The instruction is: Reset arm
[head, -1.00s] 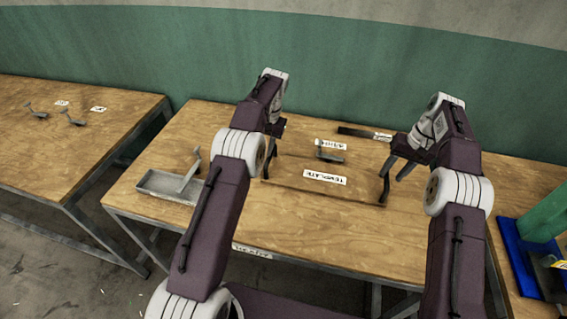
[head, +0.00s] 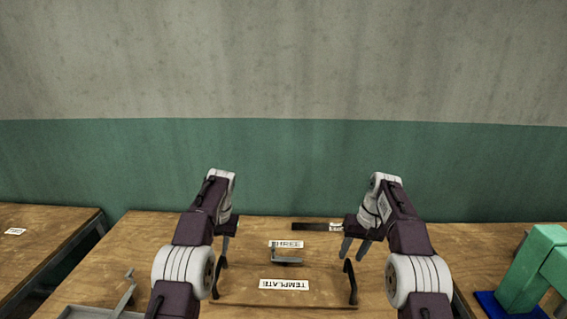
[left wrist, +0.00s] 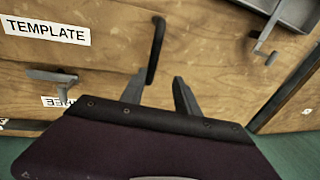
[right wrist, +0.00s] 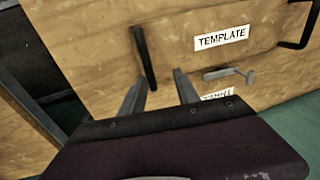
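My left gripper (head: 226,250) is above the left side of the wooden template board (head: 240,292). In the left wrist view its fingers (left wrist: 158,88) stand apart with nothing between them. My right gripper (head: 355,250) is above the board's right side. In the right wrist view its fingers (right wrist: 157,92) are also apart and empty. The board carries a TEMPLATE label (head: 284,285) and a black handle at each end, left (head: 218,278) and right (head: 350,283).
A grey tray (head: 75,313) with a bracket (head: 126,295) is at the table's left. A green press (head: 540,262) on a blue base (head: 487,303) stands at the right. A dark flat bar (head: 310,226) lies at the back. A second table (head: 45,225) is further left.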

